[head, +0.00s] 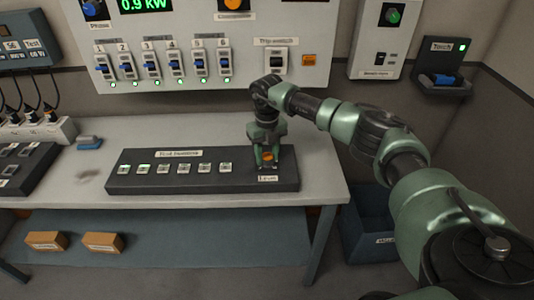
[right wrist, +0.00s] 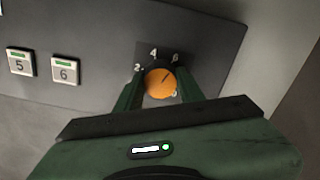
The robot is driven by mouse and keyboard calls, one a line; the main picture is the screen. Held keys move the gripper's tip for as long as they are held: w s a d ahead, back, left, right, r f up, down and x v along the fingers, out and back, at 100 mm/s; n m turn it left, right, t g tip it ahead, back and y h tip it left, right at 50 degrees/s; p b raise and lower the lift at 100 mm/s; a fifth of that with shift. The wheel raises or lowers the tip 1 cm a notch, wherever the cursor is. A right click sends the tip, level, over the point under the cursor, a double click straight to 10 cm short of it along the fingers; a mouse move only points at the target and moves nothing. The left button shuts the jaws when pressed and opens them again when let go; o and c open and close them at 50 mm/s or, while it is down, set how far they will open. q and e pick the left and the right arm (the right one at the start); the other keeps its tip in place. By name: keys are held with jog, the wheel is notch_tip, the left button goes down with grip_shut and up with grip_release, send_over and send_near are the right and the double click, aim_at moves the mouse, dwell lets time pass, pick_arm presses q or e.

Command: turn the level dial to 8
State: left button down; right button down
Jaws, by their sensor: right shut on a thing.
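The level dial (right wrist: 160,83) is an orange round knob on the right end of the dark console; it also shows in the head view (head: 267,156). In the right wrist view its dark pointer line aims to the upper right, toward the side of the 6. Marks 2, 4 and 6 show around it; a small mark at its lower right is partly hidden. My right gripper (head: 266,158) comes down from above and is shut on the dial, a finger on each side. My left gripper is not in view.
The dark console (head: 120,180) with a row of square buttons lies on the grey table (head: 225,127). A wall panel (head: 135,75) with several blue-handled switches is behind. A blue object (head: 89,142) lies at left. A blue bin (head: 365,225) stands below the table at right.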

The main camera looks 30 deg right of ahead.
aim_at(267, 156)
jog(key=m+p, duration=0.1)
jog(key=m, duration=0.4)
jog(key=shift+w+r+m+p, duration=0.1)
jog(key=shift+r+m+p, duration=0.1)
jog(key=shift+m+p, duration=0.15)
jog(key=m+p, duration=0.2)
jog(key=m, duration=0.3)
jog(key=shift+m, duration=0.35)
jog(key=c, duration=0.9)
grip_release()
jog(key=shift+f, duration=0.15)
notch_tip(267, 156, up, 8)
jog(key=shift+f+b, duration=0.1)
jog(key=shift+b, duration=0.65)
